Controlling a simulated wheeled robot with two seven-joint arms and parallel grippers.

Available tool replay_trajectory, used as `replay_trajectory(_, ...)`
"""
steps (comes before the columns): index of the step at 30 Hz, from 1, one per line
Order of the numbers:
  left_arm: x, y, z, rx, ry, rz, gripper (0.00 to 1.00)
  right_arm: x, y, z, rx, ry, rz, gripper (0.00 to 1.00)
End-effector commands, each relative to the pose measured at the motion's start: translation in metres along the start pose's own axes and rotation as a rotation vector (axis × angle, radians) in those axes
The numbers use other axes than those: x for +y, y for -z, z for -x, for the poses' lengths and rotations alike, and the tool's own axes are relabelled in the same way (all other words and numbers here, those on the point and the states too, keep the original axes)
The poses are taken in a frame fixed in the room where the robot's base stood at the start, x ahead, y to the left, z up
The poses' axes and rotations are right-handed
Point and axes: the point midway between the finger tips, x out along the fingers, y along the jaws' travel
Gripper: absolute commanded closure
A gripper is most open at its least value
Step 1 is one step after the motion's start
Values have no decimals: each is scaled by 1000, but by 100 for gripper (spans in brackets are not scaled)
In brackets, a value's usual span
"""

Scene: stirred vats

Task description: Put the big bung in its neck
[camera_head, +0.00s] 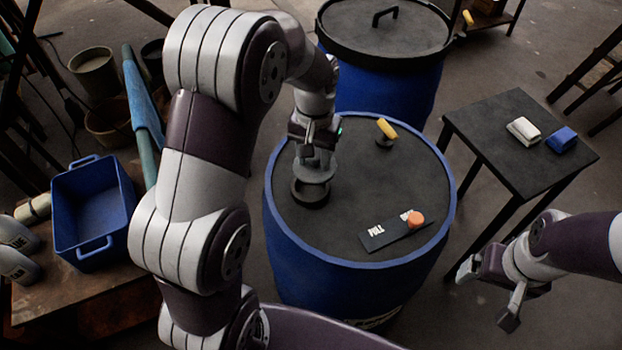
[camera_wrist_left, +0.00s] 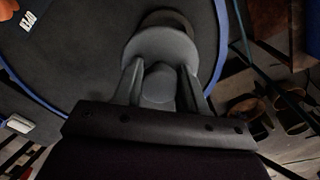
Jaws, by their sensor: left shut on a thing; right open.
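The big bung (camera_head: 313,174) is a grey disc with a grip on top. My left gripper (camera_head: 316,160) is shut on its grip and holds it over the vat's dark lid. In the left wrist view the bung (camera_wrist_left: 160,48) sits between the fingers of my left gripper (camera_wrist_left: 160,85). The neck (camera_head: 308,197) is a dark ring on the lid of the near blue vat (camera_head: 350,275). The bung overlaps the ring's far part in the head view, and a gap between them cannot be judged. My right gripper (camera_head: 488,296) is open and empty, right of the vat.
A small yellow-handled bung (camera_head: 387,129) stands at the lid's far side. A black table (camera_head: 510,150) with two cloths stands right. A blue crate (camera_head: 92,205) is left.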

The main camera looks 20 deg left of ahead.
Motion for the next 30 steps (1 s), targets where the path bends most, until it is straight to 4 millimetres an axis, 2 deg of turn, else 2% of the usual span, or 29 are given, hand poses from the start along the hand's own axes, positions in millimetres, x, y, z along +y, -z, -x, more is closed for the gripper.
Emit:
replay_trajectory(3,-6,-10,-8,-2,0,1,89,0,0,0,-1,0,0,6)
replay_trajectory(10,-6,-12,-45,-2,0,0,89,0,0,-3,-1,0,0,6)
replay_trajectory(27,-6,-11,-56,0,0,0,89,0,-1,-6,-1,0,0,6)
replay_trajectory(28,-6,-11,-56,0,0,0,53,0,-1,-5,-1,0,0,6)
replay_trajectory(30,-6,-11,-56,0,0,0,34,0,-1,-5,-1,0,0,6)
